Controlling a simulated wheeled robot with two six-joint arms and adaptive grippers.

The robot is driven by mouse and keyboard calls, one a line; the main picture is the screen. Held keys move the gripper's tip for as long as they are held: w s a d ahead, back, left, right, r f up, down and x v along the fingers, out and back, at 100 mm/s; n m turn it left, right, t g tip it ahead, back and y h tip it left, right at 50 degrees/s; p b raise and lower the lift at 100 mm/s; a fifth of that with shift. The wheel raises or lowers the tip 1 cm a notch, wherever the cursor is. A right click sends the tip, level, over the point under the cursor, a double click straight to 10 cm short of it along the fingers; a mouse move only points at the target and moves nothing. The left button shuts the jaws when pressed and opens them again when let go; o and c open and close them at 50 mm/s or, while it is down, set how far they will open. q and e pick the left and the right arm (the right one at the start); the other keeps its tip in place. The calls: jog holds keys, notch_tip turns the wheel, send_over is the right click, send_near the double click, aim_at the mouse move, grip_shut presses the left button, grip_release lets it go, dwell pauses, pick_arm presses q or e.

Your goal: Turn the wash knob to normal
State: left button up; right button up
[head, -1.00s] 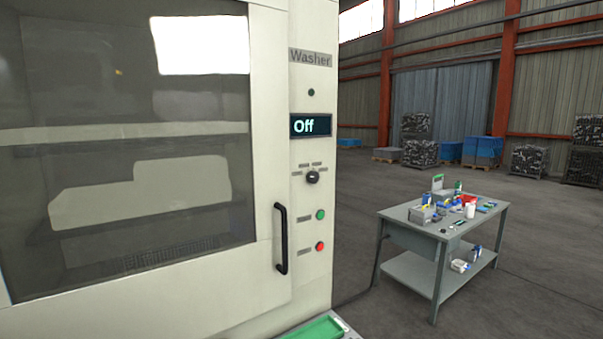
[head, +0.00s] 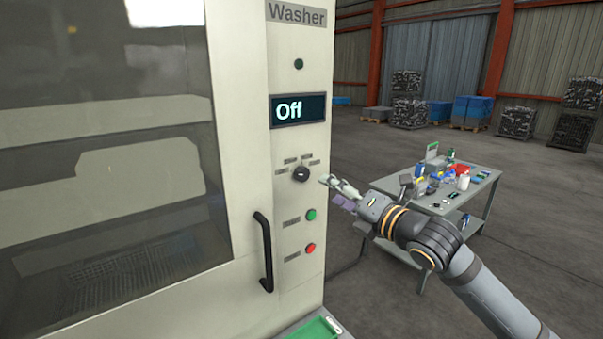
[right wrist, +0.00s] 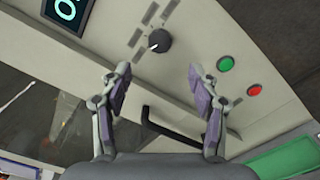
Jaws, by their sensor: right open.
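The wash knob (head: 301,174) is a small round black dial on the washer's front panel, with several small grey labels around its upper side. In the right wrist view the knob (right wrist: 159,41) shows ahead of the fingers, with a white mark on its left side. My left gripper is not in view.
A green button (head: 311,215) and a red button (head: 310,248) sit below the knob. A black door handle (head: 265,252) sticks out at lower left. A green tray (head: 316,329) is at the bottom. A grey cluttered table (head: 381,185) stands behind my right arm.

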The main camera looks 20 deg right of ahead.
aim_at(304, 176)
jog(key=p+x, duration=0.6)
jog(key=x, duration=0.3)
jog(key=shift+w+a+r, duration=0.15)
jog(key=shift+w+a, duration=0.05)
jog(key=shift+w, duration=0.4)
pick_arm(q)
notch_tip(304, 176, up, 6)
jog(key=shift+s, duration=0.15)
pick_arm(e)
jog(key=shift+s, duration=0.1)
jog(key=shift+c, duration=1.1)
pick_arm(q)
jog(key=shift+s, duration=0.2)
pick_arm(e)
jog(key=c, duration=1)
